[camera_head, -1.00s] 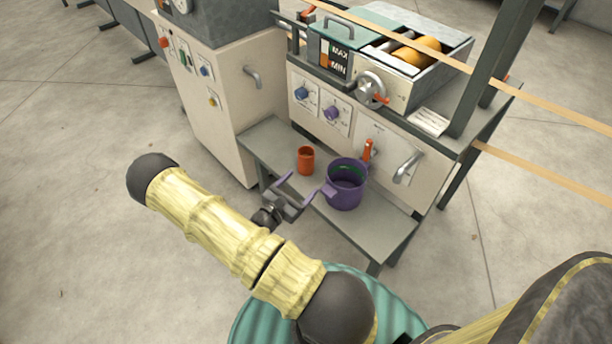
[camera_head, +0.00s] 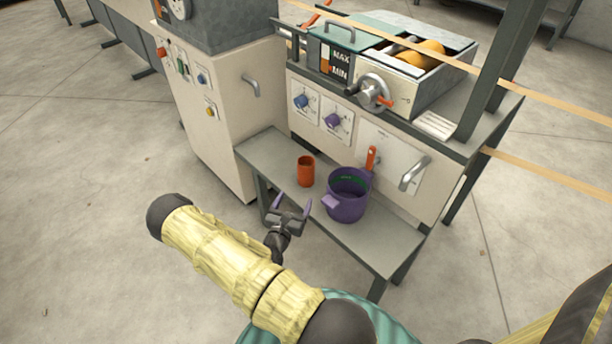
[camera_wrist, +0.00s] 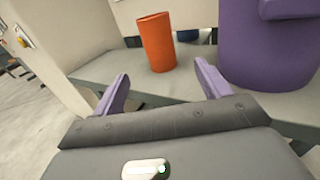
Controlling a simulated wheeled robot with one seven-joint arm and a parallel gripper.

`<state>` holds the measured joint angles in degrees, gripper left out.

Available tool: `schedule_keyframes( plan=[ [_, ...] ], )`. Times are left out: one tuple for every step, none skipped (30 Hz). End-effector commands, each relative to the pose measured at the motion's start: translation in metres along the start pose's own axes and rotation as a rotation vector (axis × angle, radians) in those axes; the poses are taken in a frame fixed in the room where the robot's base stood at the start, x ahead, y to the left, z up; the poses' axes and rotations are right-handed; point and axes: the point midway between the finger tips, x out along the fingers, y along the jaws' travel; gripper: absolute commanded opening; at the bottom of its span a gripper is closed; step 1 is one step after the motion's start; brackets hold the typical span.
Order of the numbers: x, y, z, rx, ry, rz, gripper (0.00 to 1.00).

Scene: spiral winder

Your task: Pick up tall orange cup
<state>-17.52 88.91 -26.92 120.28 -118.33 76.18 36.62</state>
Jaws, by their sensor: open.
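The tall orange cup (camera_head: 306,171) stands upright on a low grey bench (camera_head: 262,150) in the head view. In the wrist view the cup (camera_wrist: 157,42) is ahead of my gripper, a little left of the middle between the fingers. My gripper (camera_head: 293,207) is open and empty, its two purple fingers pointing at the cup from the bench's front edge. The fingers (camera_wrist: 160,85) also show in the wrist view, apart from the cup.
A purple pot (camera_head: 347,200) stands on the bench just right of the cup, close to my right finger's side. Behind the bench is the machine's cream panel (camera_head: 345,125) with knobs and a handle (camera_head: 413,174). The bench's left end is clear.

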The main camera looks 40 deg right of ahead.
Motion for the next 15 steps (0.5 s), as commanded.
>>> schedule_keyframes(
  plan=[
    [0.009, -0.001, -0.003, 0.002, -0.001, -0.003, 0.76],
    [0.015, -0.001, -0.003, 0.002, -0.001, -0.003, 0.76],
    [0.022, -0.001, -0.003, 0.002, -0.001, -0.003, 0.76],
    [0.027, -0.001, -0.003, 0.002, -0.001, -0.003, 0.76],
    [0.033, -0.001, -0.003, 0.002, -0.001, -0.003, 0.76],
    [0.04, -0.001, -0.003, 0.002, -0.002, -0.003, 0.76],
    [0.045, 0.0, -0.003, 0.003, -0.002, -0.003, 0.76],
    [0.05, -0.001, -0.003, 0.003, -0.001, -0.003, 0.76],
    [0.057, -0.001, -0.003, 0.002, 0.0, -0.003, 0.76],
    [0.062, -0.001, -0.003, 0.001, -0.001, -0.003, 0.76],
    [0.067, 0.0, -0.003, 0.001, -0.001, -0.001, 0.76],
    [0.072, -0.001, -0.003, 0.002, -0.001, -0.002, 0.76],
    [0.076, -0.001, -0.002, 0.002, 0.0, -0.003, 0.76],
    [0.078, 0.0, -0.002, 0.002, 0.0, -0.002, 0.76],
    [0.08, 0.0, -0.002, 0.001, 0.001, -0.001, 0.76]
  ],
)
